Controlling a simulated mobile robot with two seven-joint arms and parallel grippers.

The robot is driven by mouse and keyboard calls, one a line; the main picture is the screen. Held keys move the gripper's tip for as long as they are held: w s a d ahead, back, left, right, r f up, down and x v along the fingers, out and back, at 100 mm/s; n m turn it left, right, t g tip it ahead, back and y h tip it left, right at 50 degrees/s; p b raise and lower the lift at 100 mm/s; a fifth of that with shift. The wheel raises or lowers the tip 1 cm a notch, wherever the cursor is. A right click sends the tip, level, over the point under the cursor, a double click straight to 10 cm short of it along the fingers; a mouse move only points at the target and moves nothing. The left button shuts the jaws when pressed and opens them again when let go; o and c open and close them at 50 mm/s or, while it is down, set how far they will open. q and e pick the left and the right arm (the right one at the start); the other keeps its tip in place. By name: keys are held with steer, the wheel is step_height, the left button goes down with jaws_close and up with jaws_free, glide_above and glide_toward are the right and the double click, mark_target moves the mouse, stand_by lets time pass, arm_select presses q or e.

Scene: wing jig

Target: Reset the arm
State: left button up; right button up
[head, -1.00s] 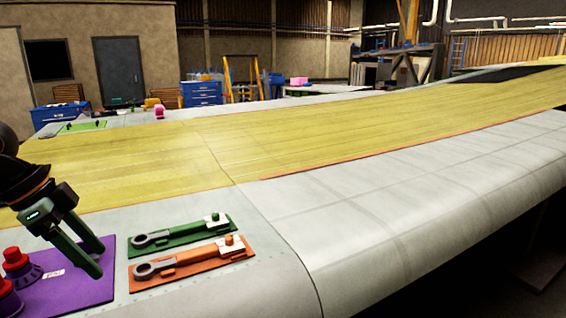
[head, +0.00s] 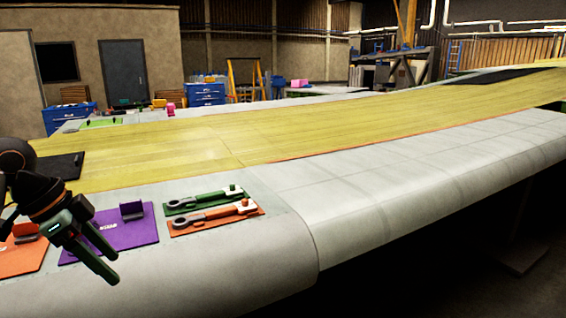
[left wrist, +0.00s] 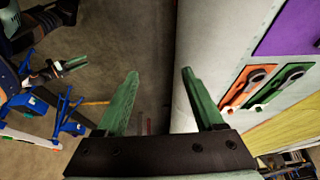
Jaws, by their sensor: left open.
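My left gripper (head: 112,268) is at the lower left of the head view, above the near edge of the wing. Its green fingers are apart with nothing between them. It also shows in the left wrist view (left wrist: 160,73), with bare dark floor and the wing's pale edge beyond the fingers. A small dark gripper with green fingers (left wrist: 75,63), which seems to be my right one, is at the left of that view, too small to judge. The head view does not show it.
A purple mat (head: 140,235) with a dark bracket, an orange mat (head: 25,262), and green (head: 208,197) and orange (head: 220,217) trays holding wrenches lie on the wing (head: 420,170). A black mat (head: 62,165) lies farther back. The wing right of the trays is clear.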

arm_select(q)
steer(key=w+d+f+n+t, duration=0.15)
steer(key=d+f, duration=0.25)
steer(key=f, duration=0.6)
steer(key=d+f+n+t, duration=0.15)
steer(key=d+f, duration=0.25)
steer(key=f, duration=0.6)
steer(key=w+d+f+n, duration=0.15)
steer(key=d+f, duration=0.25)
steer(key=f, duration=0.6)
steer(key=s+d+f+n+t, duration=0.2)
steer(key=s+f, duration=0.4)
steer(key=s, duration=0.4)
steer(key=s+d+f+n+t+y, duration=0.1)
steer(key=s+f+n, duration=0.1)
steer(key=s+f, duration=0.4)
steer(key=s, duration=0.4)
steer(key=shift+s+d+f+n+t+y, duration=0.25)
steer(key=shift+d+n+t+y, duration=0.05)
steer(key=shift+d+n+t, duration=0.1)
